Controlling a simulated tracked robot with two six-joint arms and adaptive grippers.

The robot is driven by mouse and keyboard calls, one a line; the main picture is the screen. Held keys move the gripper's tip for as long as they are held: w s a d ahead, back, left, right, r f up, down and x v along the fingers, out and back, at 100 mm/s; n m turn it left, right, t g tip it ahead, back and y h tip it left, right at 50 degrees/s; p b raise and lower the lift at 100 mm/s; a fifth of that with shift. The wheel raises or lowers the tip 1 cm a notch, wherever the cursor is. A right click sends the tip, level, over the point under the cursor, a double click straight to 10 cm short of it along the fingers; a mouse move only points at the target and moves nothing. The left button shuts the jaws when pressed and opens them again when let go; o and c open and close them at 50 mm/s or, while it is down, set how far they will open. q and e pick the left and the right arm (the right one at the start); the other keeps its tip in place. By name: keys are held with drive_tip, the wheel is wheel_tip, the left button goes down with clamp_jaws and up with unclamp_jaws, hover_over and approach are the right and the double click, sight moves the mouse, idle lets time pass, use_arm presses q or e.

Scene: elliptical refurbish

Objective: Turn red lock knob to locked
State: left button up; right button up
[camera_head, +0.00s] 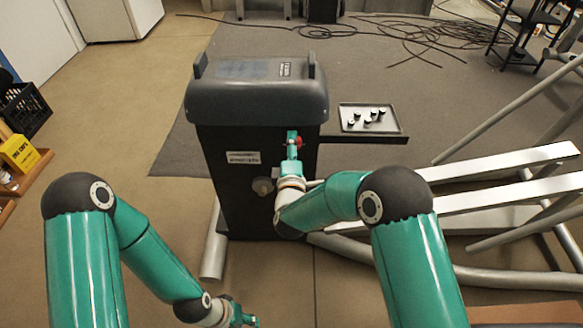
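The red lock knob (299,142) is on the front face of the dark elliptical housing (225,185), near its upper right. It is small and partly hidden by my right gripper (293,137). The fingers of my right gripper are at the knob, but I cannot tell whether they are closed on it or only beside it. The knob's rotation cannot be read. My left gripper (246,318) is low at the bottom edge, far from the knob, and its finger opening is unclear.
A grey tray (347,126) with several small dark parts sits on a shelf right of the housing. A round pale knob (263,186) is lower on the front face. White rails (500,163) and grey tubes extend right. Cables (420,40) lie on the floor behind.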

drive_tip(key=s, duration=1)
drive_tip(key=shift+s+f, duration=0.1)
